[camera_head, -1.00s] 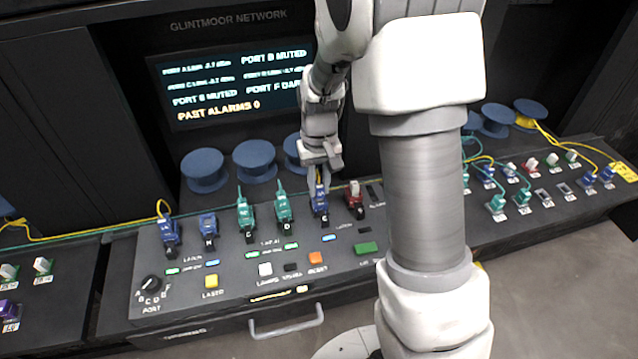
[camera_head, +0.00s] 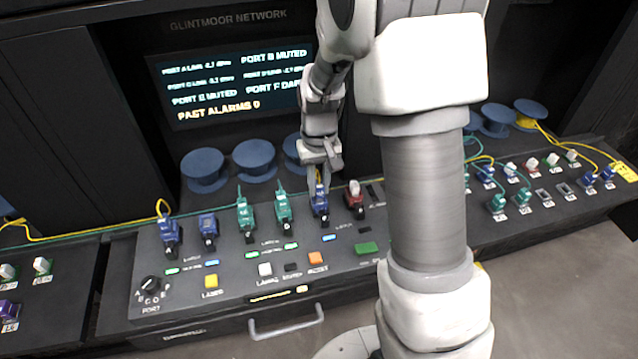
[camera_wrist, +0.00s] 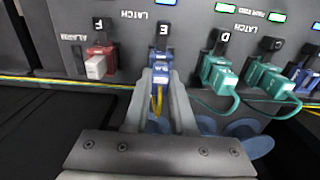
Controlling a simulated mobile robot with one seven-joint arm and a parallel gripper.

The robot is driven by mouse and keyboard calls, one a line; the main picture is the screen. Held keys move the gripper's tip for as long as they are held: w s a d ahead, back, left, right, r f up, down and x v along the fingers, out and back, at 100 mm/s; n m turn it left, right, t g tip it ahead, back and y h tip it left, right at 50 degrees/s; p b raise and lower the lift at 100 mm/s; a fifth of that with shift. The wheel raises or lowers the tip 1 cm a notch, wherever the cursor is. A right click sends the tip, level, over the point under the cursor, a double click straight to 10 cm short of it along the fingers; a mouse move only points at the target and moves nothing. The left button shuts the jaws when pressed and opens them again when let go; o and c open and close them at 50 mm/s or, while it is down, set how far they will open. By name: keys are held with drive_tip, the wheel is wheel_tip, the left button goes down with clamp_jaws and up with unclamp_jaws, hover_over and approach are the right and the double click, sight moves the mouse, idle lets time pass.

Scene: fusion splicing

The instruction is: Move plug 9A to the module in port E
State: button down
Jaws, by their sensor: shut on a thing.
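The blue module in port E (camera_head: 320,206) stands on the sloped panel, between the green module of port D (camera_head: 283,210) and the red module of port F (camera_head: 355,200). My gripper (camera_head: 321,176) is over port E with its fingers pointing down. In the wrist view my gripper (camera_wrist: 160,90) is shut on a blue plug (camera_wrist: 160,77) with a yellow fibre. The plug lies in line with the blue port E module (camera_wrist: 160,56) and appears to meet it. Its label reads roughly 9A. I cannot tell how deep it sits.
Green plugs with a green cable (camera_wrist: 222,80) stand close beside my gripper in the wrist view. A white-capped red module (camera_wrist: 100,62) is on the other side. Blue spools (camera_head: 254,160) stand behind the panel. The screen (camera_head: 235,82) shows port E muted and past alarms 0.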

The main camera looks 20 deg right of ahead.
drive_tip(key=shift+f+b, duration=0.45)
drive_tip(key=shift+f, duration=0.15)
drive_tip(key=c, duration=0.7)
unclamp_jaws()
wheel_tip(320, 180, up, 17)
drive_tip(key=s+r+t, duration=0.1)
drive_tip(key=s+t, duration=0.1)
drive_tip(key=s, duration=0.4)
drive_tip(key=s+r+t, duration=0.1)
drive_tip(key=s+r, duration=0.1)
drive_tip(key=s, duration=0.5)
drive_tip(key=s+r+t, duration=0.1)
drive_tip(key=s+t, duration=0.1)
drive_tip(key=s, duration=0.5)
drive_tip(key=shift+s+r+t+p, duration=0.2)
drive_tip(key=shift+r+t+p, duration=0.1)
drive_tip(key=shift+p, duration=0.05)
